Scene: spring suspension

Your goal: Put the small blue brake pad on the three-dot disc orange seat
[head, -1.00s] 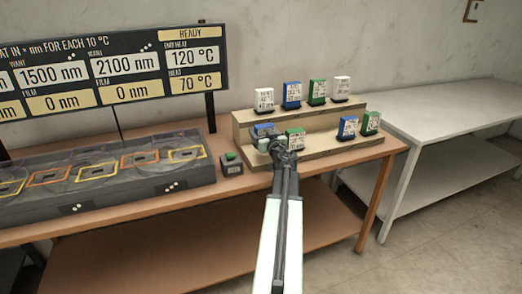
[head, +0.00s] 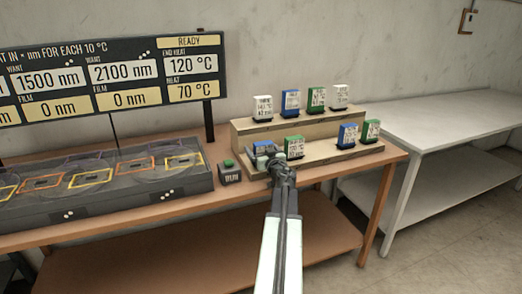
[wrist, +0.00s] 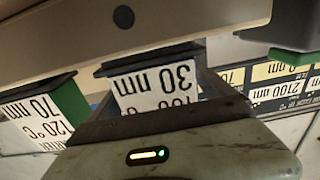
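Three blue blocks with white printed labels stand on a stepped wooden rack: one on the upper step (head: 290,102), one on the lower step at right (head: 347,136) and one at the lower step's left end (head: 262,146). My gripper (head: 273,157) is at the left one and partly hides it. In the wrist view, a block labelled 30 nm (wrist: 158,83) shows in the gap between my fingers; the near finger hides its lower part. Contact cannot be made out. The orange seat (head: 135,163) lies on the right-hand disc, apparently above three dots, beside a yellow seat (head: 184,160).
A green block (head: 294,147) stands close right of my gripper. More green and white blocks share the rack (head: 245,133). The display board (head: 110,78) stands behind. The right table (head: 440,115) is bare.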

